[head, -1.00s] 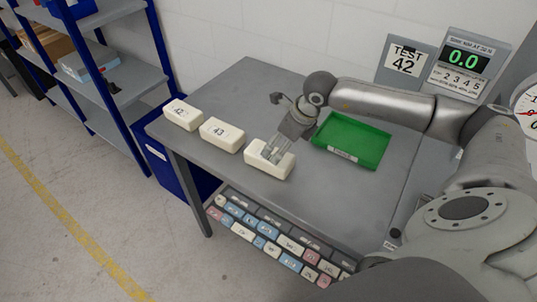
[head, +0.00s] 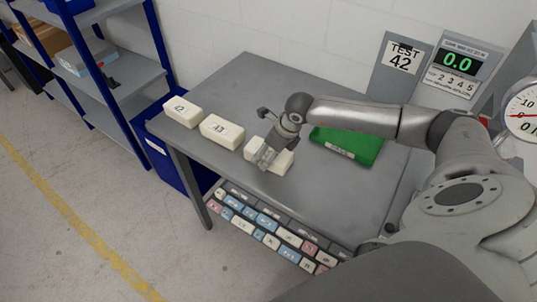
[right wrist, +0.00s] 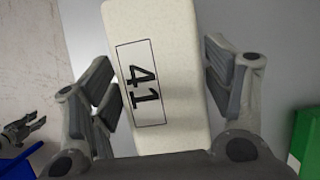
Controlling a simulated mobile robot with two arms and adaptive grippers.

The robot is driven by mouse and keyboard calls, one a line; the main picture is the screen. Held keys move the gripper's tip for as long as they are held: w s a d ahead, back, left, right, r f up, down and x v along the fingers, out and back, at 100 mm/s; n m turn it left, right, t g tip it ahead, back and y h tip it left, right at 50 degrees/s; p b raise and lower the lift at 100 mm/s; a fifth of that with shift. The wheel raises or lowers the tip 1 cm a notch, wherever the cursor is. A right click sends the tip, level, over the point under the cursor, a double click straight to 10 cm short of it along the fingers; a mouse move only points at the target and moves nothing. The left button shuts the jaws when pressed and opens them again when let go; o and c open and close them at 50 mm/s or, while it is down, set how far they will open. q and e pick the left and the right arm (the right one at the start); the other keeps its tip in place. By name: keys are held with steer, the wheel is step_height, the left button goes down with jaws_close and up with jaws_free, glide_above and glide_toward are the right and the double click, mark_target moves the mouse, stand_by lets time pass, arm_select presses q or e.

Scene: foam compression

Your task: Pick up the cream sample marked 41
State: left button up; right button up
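The cream sample marked 41 (right wrist: 155,75) is a pale block whose label shows large in the right wrist view. In the head view this sample (head: 283,161) lies on the grey table, partly covered by my right gripper (head: 264,158). In the right wrist view the fingers of my right gripper (right wrist: 165,85) stand apart, one on each side of the block. They are close to its sides; firm contact is not clear. A small grey gripper, seemingly my left one (right wrist: 25,130), shows at the left edge of the right wrist view; its opening is too small to tell.
Cream samples marked 42 (head: 183,111) and 43 (head: 221,131) lie left of it on the table (head: 245,85). A green tray (head: 350,143) lies to the right. A sign reads TEST 42 (head: 403,57).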

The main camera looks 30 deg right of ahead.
steer(key=c, duration=0.4)
